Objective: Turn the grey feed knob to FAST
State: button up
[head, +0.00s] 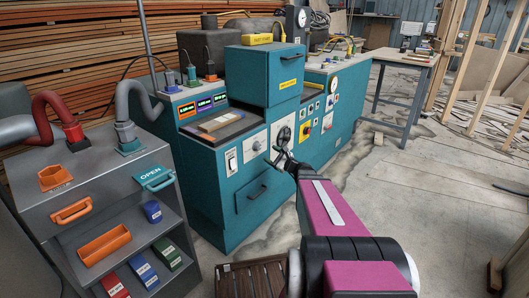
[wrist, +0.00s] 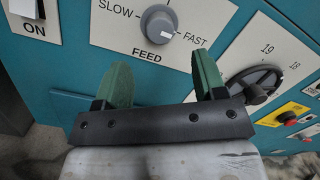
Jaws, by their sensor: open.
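The grey feed knob (wrist: 158,24) sits on a white plate (wrist: 112,30) marked SLOW at left, FAST at right and FEED below. A small light mark shows at the lower right of the knob's face, roughly toward the FAST side; its exact setting is hard to tell. My gripper (wrist: 162,78) is open, with its two green fingers apart and nothing between them. In the wrist view the knob lies just beyond the fingertips, between their lines, and appears untouched. In the head view my gripper (head: 281,158) is in front of the teal machine (head: 210,185).
A black handwheel (wrist: 253,86) on a numbered dial is close to the right finger. An ON switch (wrist: 24,12) is at left, and a yellow-plated red button (wrist: 290,115) at right. A drawer (head: 262,193) with a handle lies below. The floor at right is open.

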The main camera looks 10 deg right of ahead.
jog(key=shift+v, duration=2.1)
jog(key=s+a+f+n+g+h, duration=0.2)
jog(key=s+a+f+n+g, duration=0.5)
jog(key=s+a+n+g, duration=0.35)
jog(key=s+d+f+n+g+h, duration=0.2)
jog(key=s+f+n+g+h, duration=0.1)
jog(key=s+n+h, duration=0.5)
jog(key=n+g+h, duration=0.1)
jog(key=n+h, duration=0.1)
jog(key=n, duration=0.1)
jog(key=shift+s+g, duration=0.15)
jog(key=shift+g, duration=0.1)
jog(key=shift+c, duration=0.3)
